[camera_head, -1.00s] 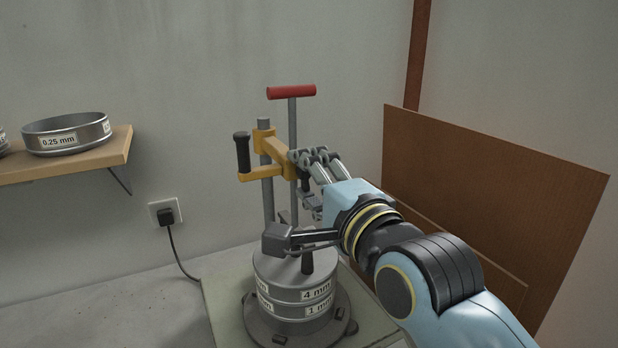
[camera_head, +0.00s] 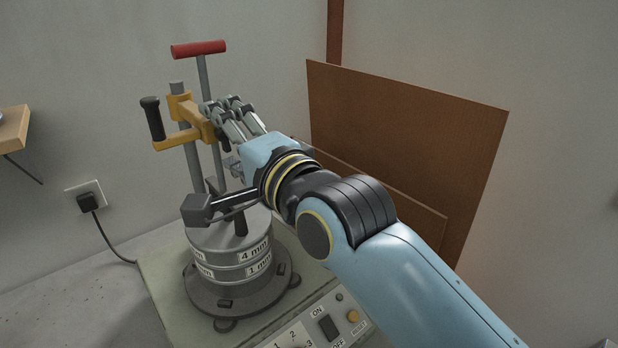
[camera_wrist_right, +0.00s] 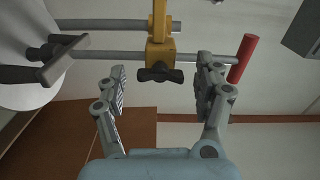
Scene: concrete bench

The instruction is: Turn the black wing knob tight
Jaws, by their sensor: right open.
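The black wing knob (camera_wrist_right: 160,74) sits on the yellow clamp (camera_wrist_right: 160,48) in the right wrist view. Its two wings point left and right there. My right gripper (camera_wrist_right: 161,79) is open, with one finger on each side of the knob and a gap on both sides. In the head view my right gripper (camera_head: 222,132) is beside the yellow clamp (camera_head: 190,118) on its upright rod, and its fingers mostly hide the knob. The clamp also has a black handle (camera_head: 152,118) on its left. My left gripper is not in view.
A sieve stack (camera_head: 228,262) stands under the clamp on a pale base with a control panel (camera_head: 300,335). A rod with a red crossbar (camera_head: 198,48) rises behind the clamp. A brown board (camera_head: 400,130) leans at right. A wall socket (camera_head: 86,198) is at left.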

